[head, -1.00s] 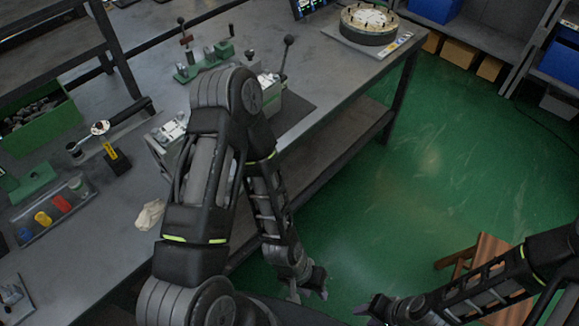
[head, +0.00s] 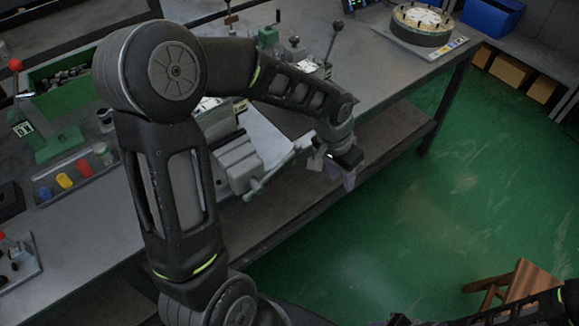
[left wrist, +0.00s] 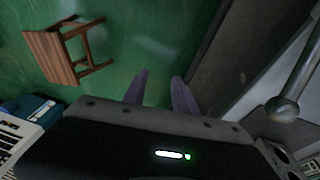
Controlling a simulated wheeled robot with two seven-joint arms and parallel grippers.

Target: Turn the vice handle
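The grey vice (head: 238,160) sits at the front edge of the workbench, partly hidden behind my left arm. Its handle (head: 272,174) is a slanted bar on the side facing the aisle, with a knob at each end. In the left wrist view the metal bar with a ball end (left wrist: 285,108) at the right looks like this handle. My left gripper (head: 345,178) is to the right of the handle, apart from it, pointing down past the bench edge. Its two fingers (left wrist: 160,92) are spread and empty. Only a dark bit of my right gripper (head: 398,320) shows at the bottom edge.
The workbench (head: 85,222) carries a tray of coloured parts (head: 72,175), a green bin (head: 70,92) and a lever fixture (head: 333,38). A round fixture (head: 423,22) stands at the far end. A wooden stool (head: 525,285) stands on the open green floor.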

